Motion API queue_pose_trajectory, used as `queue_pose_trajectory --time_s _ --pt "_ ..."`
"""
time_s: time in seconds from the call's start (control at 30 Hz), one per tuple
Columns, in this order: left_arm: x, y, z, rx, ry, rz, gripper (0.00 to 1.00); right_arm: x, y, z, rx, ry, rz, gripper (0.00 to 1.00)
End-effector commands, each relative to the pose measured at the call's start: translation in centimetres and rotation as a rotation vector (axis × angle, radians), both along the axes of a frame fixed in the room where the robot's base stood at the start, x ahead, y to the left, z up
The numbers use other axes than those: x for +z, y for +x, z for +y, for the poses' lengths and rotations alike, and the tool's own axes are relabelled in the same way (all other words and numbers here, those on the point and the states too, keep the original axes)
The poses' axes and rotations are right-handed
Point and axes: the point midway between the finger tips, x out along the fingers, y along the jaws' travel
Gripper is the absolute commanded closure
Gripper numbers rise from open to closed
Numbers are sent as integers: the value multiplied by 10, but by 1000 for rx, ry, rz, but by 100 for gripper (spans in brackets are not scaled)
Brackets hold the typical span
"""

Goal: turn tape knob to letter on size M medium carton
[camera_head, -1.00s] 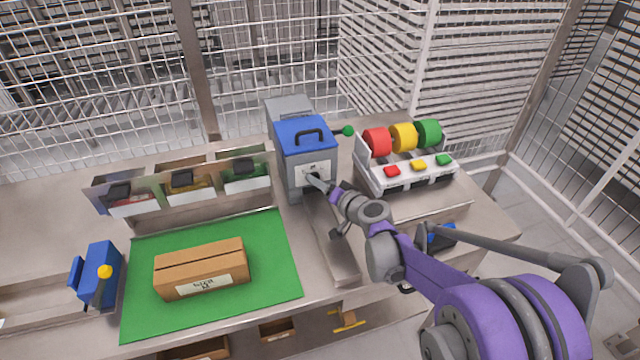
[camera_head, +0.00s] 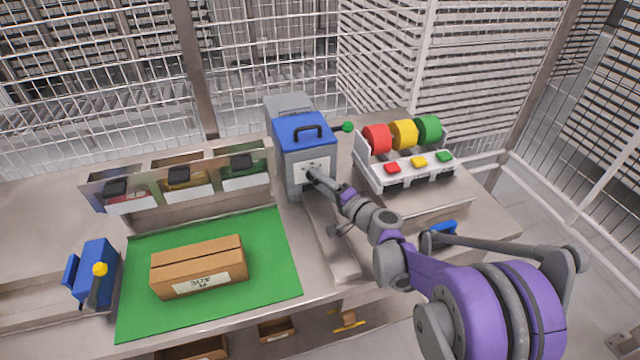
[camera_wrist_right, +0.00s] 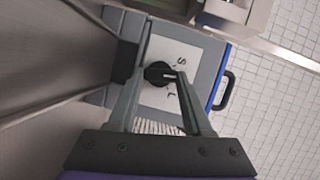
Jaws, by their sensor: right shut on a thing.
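The tape machine (camera_head: 306,134) is a grey box with a blue lid and black handle, at the back middle of the bench. Its black knob (camera_wrist_right: 158,74) sits on a white dial plate (camera_wrist_right: 186,55), where the letters S and L show in the right wrist view; the M is not clear. My right gripper (camera_wrist_right: 163,76) is shut on the knob; it also shows at the machine's front in the head view (camera_head: 311,174). The brown carton (camera_head: 198,267) lies closed on the green mat (camera_head: 265,240), its white label reading "SIZE M". My left gripper is not in view.
Red, yellow and green rolls (camera_head: 403,134) stand on a white rack right of the machine. Several bins (camera_head: 188,183) line the mat's back edge. A blue device with a yellow knob (camera_head: 97,272) stands at left. A green-tipped lever (camera_head: 347,127) sticks out from the machine.

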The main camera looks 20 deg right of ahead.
Motion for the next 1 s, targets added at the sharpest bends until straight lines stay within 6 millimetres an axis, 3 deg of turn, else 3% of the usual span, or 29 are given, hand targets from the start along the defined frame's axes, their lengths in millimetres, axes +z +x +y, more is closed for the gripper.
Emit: queue_pose_trajectory --time_s 0.33,0.9,0.93,1.0 --pt "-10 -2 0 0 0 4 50 -3 0 0 -1 159 5 100" --pt "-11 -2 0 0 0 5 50 -2 0 0 -1 192 7 100" --pt "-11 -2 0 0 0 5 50 -2 0 0 -1 192 7 46" --pt "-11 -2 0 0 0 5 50 -2 0 0 -1 192 7 34"
